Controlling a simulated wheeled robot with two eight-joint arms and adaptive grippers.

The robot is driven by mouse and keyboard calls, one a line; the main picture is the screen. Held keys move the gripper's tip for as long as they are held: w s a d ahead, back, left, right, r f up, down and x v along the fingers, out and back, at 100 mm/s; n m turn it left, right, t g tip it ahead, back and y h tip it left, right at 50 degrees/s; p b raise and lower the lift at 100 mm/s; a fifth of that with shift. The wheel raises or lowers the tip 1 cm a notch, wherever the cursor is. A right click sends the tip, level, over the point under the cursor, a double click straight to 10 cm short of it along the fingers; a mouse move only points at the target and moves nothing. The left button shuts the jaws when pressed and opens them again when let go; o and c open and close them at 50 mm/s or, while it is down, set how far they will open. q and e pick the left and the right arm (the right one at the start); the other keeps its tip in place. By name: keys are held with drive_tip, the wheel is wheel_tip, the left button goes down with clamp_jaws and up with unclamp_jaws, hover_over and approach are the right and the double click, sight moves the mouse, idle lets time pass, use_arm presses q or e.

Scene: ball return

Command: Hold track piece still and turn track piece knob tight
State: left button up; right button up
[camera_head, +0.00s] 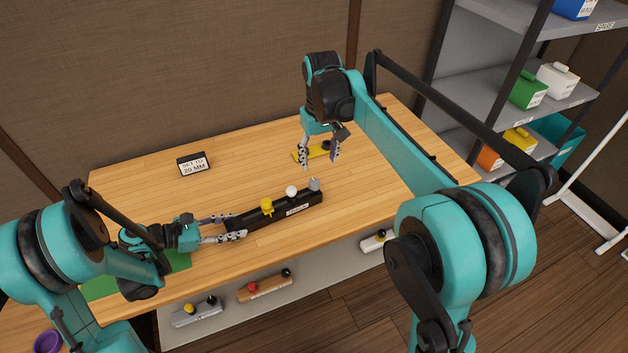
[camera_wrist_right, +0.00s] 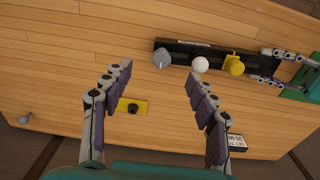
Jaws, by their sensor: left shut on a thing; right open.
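The track piece is a long black bar (camera_head: 290,212) with a white label on its side, lying on the wooden table. A yellow knob (camera_head: 266,205), a white ball (camera_head: 291,191) and a grey knob (camera_head: 314,184) stand along its top. My left gripper (camera_head: 238,226) is shut on the bar's left end. My right gripper (camera_head: 320,163) is open and empty, above the table behind the bar's right end. In the right wrist view, the bar (camera_wrist_right: 180,46), grey knob (camera_wrist_right: 162,58), white ball (camera_wrist_right: 200,65) and yellow knob (camera_wrist_right: 234,65) lie beyond my open fingers (camera_wrist_right: 160,72).
A yellow plate with a black knob (camera_wrist_right: 132,106) lies under my right gripper. A "set to 20 mm" sign (camera_head: 193,164) stands at the back left. A lower shelf holds several knobbed pieces, such as an orange one (camera_head: 265,288). Shelving with coloured containers stands right.

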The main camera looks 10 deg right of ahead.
sight(314, 181)
drive_tip(key=shift+w+a+f+g, duration=0.15)
drive_tip(key=shift+w+a+f, duration=0.15)
drive_tip(key=shift+w, duration=0.15)
drive_tip(key=shift+w+a+f+g, duration=0.2)
drive_tip(key=shift+w+f, duration=0.1)
drive_tip(key=shift+w, duration=0.1)
wheel_tip(314, 181, down, 10)
drive_tip(key=shift+r, duration=0.1)
drive_tip(key=c, duration=1.1)
drive_tip(key=shift+o, duration=0.2)
